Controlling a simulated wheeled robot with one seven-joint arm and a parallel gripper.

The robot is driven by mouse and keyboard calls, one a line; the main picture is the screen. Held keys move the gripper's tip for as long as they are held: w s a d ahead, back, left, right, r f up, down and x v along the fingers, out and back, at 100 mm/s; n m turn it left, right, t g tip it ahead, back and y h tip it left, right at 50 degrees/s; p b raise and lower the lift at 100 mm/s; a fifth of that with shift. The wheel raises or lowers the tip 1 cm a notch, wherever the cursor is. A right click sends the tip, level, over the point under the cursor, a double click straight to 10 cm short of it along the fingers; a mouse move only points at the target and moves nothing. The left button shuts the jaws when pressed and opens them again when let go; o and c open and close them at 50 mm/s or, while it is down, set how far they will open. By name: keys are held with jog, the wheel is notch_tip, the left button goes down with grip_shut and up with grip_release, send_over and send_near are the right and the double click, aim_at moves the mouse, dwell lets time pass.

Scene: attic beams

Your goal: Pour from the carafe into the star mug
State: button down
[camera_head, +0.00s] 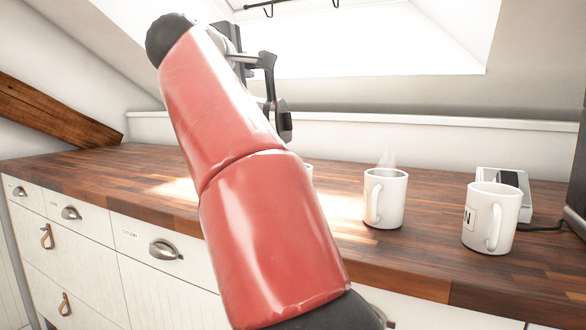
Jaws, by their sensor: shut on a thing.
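My gripper (275,100) shows only in part, as dark pieces beyond my red arm, raised above the counter. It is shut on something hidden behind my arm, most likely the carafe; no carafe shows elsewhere. A white mug (388,203) with steam rising from it stands on the counter right of my arm. Another white mug (493,222) with a dark mark on its side stands farther right. A sliver of a third white thing (309,172), perhaps a mug, shows at my arm's edge. I see no star on any of them, so I cannot tell which is the star mug.
The wooden counter (110,172) runs across, over white drawers (85,222) with metal handles. A white device (508,180) with a dark cable sits behind the right mug. A wooden beam (50,113) slopes down at the left. The counter's left part is clear.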

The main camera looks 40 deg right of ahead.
jog(key=shift+s+d+f+m+b, duration=0.1)
jog(key=shift+s+d+m+b, duration=0.5)
jog(key=shift+s+b, duration=0.15)
dwell(1.3)
